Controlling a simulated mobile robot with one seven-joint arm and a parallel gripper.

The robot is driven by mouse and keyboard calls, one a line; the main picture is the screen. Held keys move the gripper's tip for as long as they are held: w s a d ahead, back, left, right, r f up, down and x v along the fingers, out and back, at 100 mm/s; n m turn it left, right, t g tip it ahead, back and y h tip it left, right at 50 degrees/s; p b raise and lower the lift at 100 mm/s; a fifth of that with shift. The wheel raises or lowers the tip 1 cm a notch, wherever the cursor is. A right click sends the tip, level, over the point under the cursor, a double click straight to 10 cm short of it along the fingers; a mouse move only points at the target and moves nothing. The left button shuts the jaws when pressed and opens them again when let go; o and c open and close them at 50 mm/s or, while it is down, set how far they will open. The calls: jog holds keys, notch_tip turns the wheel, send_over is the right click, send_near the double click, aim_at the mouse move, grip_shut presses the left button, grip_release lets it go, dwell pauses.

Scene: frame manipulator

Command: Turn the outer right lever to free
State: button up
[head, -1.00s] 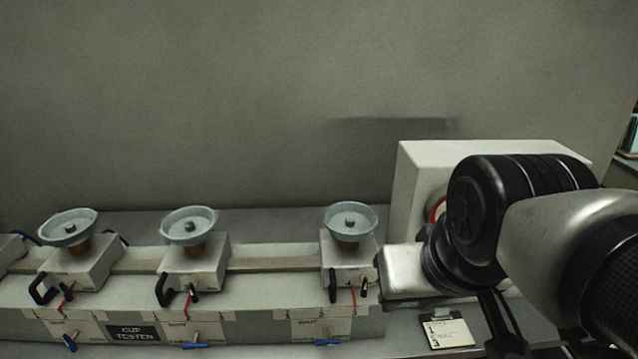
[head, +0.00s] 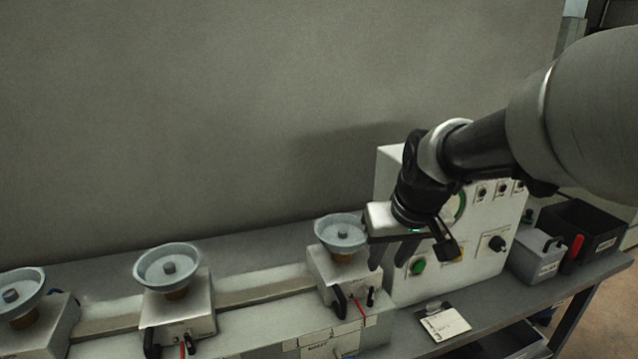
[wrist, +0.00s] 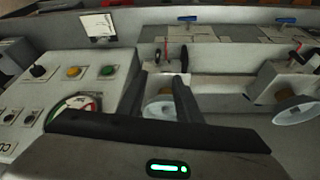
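The right-hand cup station shows in the head view with its grey cup (head: 341,234), a black handle (head: 338,302), a small black lever (head: 371,296) and a thin red lever (head: 358,306). In the wrist view a blue-handled lever (wrist: 189,19) sits on the bench unit's front below this station. Another blue-handled lever (wrist: 286,20) is at the neighbouring station. I cannot read the labels beside them. My gripper (head: 391,254) is open and empty, pointing down just right of the right cup. In the wrist view the cup shows partly between the fingers (wrist: 160,88).
A white control panel (head: 480,250) with a gauge, knobs and a green button stands close right of my gripper. A clipboard note (head: 445,322) lies in front. Two more cup stations stand left.

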aim_at(373, 290)
jog(key=x, duration=0.6)
jog(key=b+x, duration=0.1)
jog(key=x, duration=1.1)
jog(key=shift+w+d+f+b, duration=0.2)
jog(key=shift+w+d+b, duration=0.05)
jog(key=shift+w+b, duration=0.05)
grip_shut()
